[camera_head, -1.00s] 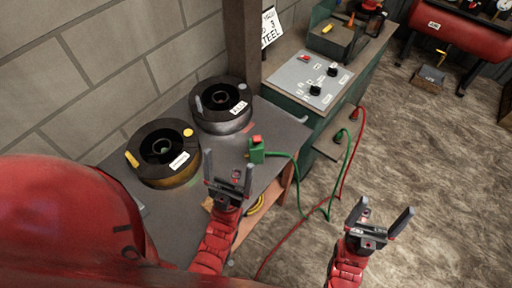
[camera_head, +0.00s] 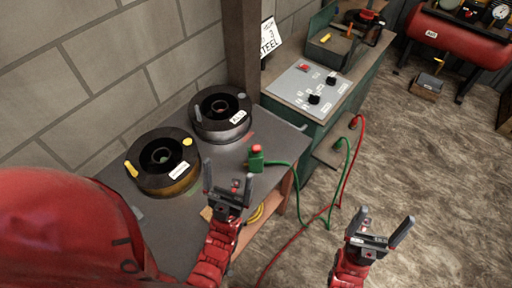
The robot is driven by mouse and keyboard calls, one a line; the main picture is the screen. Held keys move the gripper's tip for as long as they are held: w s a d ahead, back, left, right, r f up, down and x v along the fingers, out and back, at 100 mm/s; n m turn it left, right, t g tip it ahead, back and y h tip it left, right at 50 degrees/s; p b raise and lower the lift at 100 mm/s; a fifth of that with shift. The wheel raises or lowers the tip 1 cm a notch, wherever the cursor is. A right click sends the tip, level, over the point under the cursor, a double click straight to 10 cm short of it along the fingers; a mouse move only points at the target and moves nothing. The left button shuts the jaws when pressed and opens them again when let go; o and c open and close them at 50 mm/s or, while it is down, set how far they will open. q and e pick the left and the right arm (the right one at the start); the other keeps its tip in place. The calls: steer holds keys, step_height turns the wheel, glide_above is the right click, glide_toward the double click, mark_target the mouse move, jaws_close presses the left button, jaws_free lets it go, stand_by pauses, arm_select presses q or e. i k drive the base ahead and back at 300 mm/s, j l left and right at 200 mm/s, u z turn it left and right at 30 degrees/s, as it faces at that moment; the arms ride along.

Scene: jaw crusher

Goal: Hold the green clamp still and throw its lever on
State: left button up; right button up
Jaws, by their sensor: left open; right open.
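The green clamp (camera_head: 256,162) stands near the right edge of the grey table (camera_head: 182,226). Its lever seems to be the small red piece (camera_head: 256,149) on top; its exact position is too small to tell. A green cable (camera_head: 281,163) runs from the clamp to the right. My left gripper (camera_head: 229,176) is open and empty, fingers pointing up in the picture, just left of and below the clamp; contact cannot be told. My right gripper (camera_head: 387,217) is open and empty over the floor, well to the right of the table.
Two dark wire spools (camera_head: 163,161) (camera_head: 220,114) stand on the table to the left. A green cabinet with a grey control panel (camera_head: 309,90) stands behind. Red and green cables hang down to the floor. A dark post (camera_head: 241,55) rises behind the table.

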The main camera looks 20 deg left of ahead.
mark_target(256, 148)
steer(key=i+l, duration=0.2)
steer(key=l, duration=0.2)
steer(key=i+l, duration=0.2)
steer(key=l, duration=0.2)
steer(key=i+l, duration=0.15)
steer(key=l, duration=0.25)
steer(key=i+l, duration=0.2)
steer(key=l, duration=0.2)
steer(key=i+l+u, duration=0.1)
steer(key=u, duration=0.35)
steer(key=l+u, duration=0.6)
steer(key=u, duration=0.25)
steer(key=l+u, duration=0.3)
steer(key=u, duration=0.75)
